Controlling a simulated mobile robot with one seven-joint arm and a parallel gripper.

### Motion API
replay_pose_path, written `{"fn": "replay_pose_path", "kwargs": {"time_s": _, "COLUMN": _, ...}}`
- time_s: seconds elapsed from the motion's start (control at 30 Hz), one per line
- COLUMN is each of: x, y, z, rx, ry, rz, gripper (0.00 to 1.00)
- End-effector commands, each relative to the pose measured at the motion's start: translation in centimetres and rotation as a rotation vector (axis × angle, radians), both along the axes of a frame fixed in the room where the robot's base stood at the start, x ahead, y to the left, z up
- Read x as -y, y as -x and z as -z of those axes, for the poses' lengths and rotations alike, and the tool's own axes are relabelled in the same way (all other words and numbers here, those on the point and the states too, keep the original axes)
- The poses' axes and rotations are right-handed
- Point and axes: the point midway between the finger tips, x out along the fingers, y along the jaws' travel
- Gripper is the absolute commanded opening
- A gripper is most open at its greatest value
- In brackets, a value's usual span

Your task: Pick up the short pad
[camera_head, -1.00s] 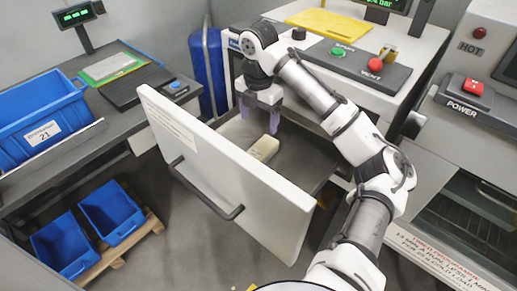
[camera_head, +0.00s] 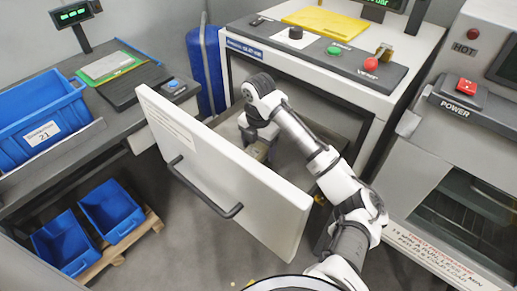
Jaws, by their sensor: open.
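A pale beige pad (camera_head: 257,152) lies on the grey floor of the open drawer, just behind the tall white drawer front (camera_head: 215,170). Only a small part of the pad shows; my wrist and the drawer front cover the rest. My gripper (camera_head: 264,147) is down inside the drawer, right at the pad. Its fingers are mostly hidden by my wrist. It is open, and I cannot tell whether the fingers touch the pad.
The drawer front with its dark handle (camera_head: 205,190) stands up close to my arm. A white machine (camera_head: 285,62) with buttons is behind the drawer. A blue cylinder (camera_head: 205,70) stands to its left. Blue bins (camera_head: 110,210) sit at lower left; a POWER-labelled machine (camera_head: 450,130) is at right.

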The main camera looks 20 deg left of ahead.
Motion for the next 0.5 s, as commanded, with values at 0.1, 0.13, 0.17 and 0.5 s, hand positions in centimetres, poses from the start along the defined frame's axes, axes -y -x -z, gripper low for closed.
{"fn": "replay_pose_path", "kwargs": {"time_s": 0.1, "x": -0.01, "y": 0.02, "z": 0.31, "rx": 0.0, "ry": 0.001, "rz": 0.0, "gripper": 0.76}}
{"fn": "replay_pose_path", "kwargs": {"time_s": 0.13, "x": -0.01, "y": 0.02, "z": 0.32, "rx": 0.0, "ry": 0.001, "rz": 0.0, "gripper": 0.76}}
{"fn": "replay_pose_path", "kwargs": {"time_s": 0.17, "x": -0.01, "y": 0.02, "z": 0.32, "rx": 0.0, "ry": 0.001, "rz": 0.0, "gripper": 0.76}}
{"fn": "replay_pose_path", "kwargs": {"time_s": 0.5, "x": -0.02, "y": 0.02, "z": 0.28, "rx": 0.0, "ry": 0.001, "rz": 0.0, "gripper": 0.42}}
